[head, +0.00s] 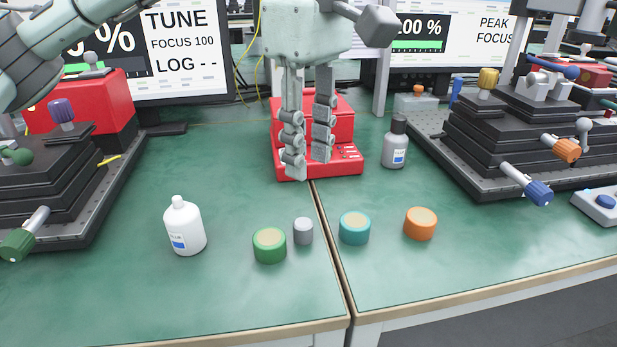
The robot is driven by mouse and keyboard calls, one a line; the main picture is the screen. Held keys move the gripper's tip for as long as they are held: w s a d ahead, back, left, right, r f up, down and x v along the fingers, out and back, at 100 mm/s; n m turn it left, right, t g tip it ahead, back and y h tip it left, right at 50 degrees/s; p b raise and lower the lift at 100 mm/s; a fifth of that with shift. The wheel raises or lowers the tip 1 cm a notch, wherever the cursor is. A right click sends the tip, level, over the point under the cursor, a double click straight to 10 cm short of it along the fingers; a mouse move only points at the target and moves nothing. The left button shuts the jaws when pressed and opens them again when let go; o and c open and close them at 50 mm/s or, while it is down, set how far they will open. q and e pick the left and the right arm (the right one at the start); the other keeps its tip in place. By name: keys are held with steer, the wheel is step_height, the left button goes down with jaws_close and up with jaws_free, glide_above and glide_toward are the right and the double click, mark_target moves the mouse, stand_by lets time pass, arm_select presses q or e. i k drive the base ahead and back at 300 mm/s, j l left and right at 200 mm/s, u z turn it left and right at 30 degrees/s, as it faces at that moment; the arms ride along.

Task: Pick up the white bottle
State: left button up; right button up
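The white bottle (185,227) stands upright on the left part of the green table, with a narrow cap and a blue-and-white label. My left gripper (308,168) hangs fingers-down near the middle, in front of a red device. It is above and to the right of the white bottle, well apart from it. Its two fingers are spread with a gap between them and nothing held. My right gripper does not show.
Green (269,246), grey (303,231), teal (354,228) and orange (420,224) cylinders stand right of the bottle. A grey bottle (394,148) stands farther back. Black stages (540,125) flank both sides. A red device (349,160) sits behind my gripper. The table around the white bottle is clear.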

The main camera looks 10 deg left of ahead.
mark_target(183, 221)
steer(key=k, duration=1.5)
